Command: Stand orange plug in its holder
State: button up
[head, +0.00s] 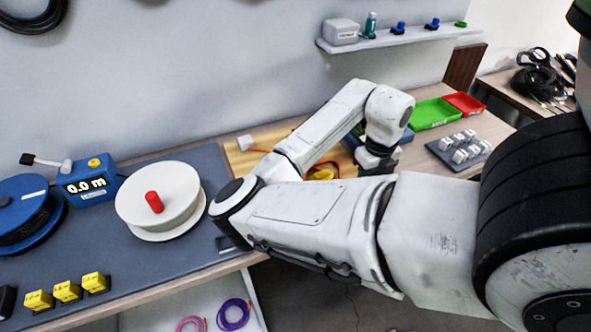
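No orange plug shows clearly. An orange cable (330,163) lies on the wooden board (238,163) behind my arm, and most of its run is hidden by the arm. A small white block (245,143) sits at the board's back left, near the cable. A small yellow thing (321,174) lies on the board, partly covered by my arm. I cannot make out the plug's holder. My gripper (376,166) points down beside a blue object (406,135) at the board's right end. Its fingers are too dark and hidden to show whether they are open or hold anything.
A white reel (183,217) with a red knob and a blue meter (88,182) stand on the grey mat at left. Green (433,113) and red (466,104) trays and a rack of grey-white blocks (466,147) lie at right. A wall shelf (400,37) hangs above.

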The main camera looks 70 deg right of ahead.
jog(key=shift+f, duration=0.25)
jog(key=o, duration=1.1)
jog(key=shift+r+p, duration=3.05)
jog(key=shift+r, duration=1.05)
